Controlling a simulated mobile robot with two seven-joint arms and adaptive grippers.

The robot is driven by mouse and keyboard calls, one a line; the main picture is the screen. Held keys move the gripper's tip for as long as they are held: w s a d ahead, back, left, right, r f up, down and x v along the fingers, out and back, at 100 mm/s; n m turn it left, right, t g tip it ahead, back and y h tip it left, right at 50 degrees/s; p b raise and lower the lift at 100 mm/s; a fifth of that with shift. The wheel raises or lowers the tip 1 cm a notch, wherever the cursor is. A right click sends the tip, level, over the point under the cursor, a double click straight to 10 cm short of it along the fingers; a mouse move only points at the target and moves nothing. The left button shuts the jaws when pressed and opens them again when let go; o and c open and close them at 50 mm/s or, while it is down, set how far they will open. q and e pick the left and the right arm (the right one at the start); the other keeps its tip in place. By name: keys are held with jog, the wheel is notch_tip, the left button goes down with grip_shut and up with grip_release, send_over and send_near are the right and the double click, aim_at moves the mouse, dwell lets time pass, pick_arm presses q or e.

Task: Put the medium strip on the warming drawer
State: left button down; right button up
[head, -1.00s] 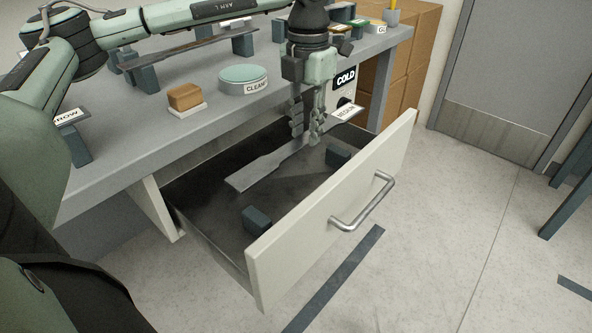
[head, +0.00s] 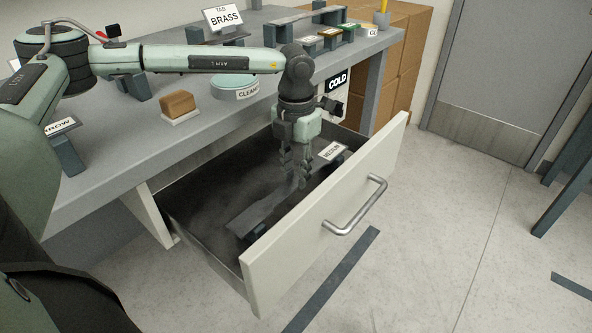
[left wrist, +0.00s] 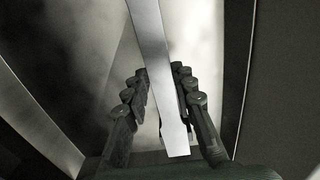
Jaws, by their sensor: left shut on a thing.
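The medium strip (head: 262,212) is a flat grey bar with a white "MEDIUM" tag at its far end. It is inside the open warming drawer (head: 290,250), running along behind the front panel. My left gripper (head: 297,182) points down into the drawer and is shut on the strip near its middle. In the left wrist view the strip (left wrist: 154,50) passes between the two fingers. Dark support blocks (head: 257,231) lie under the strip's ends, partly hidden by it. I cannot tell whether the strip touches them. My right gripper is not in view.
The grey bench (head: 215,135) above the drawer carries a round "CLEAN" pad (head: 235,82), a brown block (head: 178,103), and a "BRASS" sign (head: 223,18). A black "COLD" sign (head: 338,80) is on the right. The drawer's back left floor is clear.

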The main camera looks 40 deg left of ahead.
aim_at(296, 181)
pick_arm(q)
jog(key=c, duration=1.7)
grip_release()
jog(key=shift+f, duration=0.15)
jog(key=o, duration=0.4)
jog(key=shift+o, duration=0.2)
notch_tip(296, 181, up, 12)
jog(key=shift+r, duration=0.2)
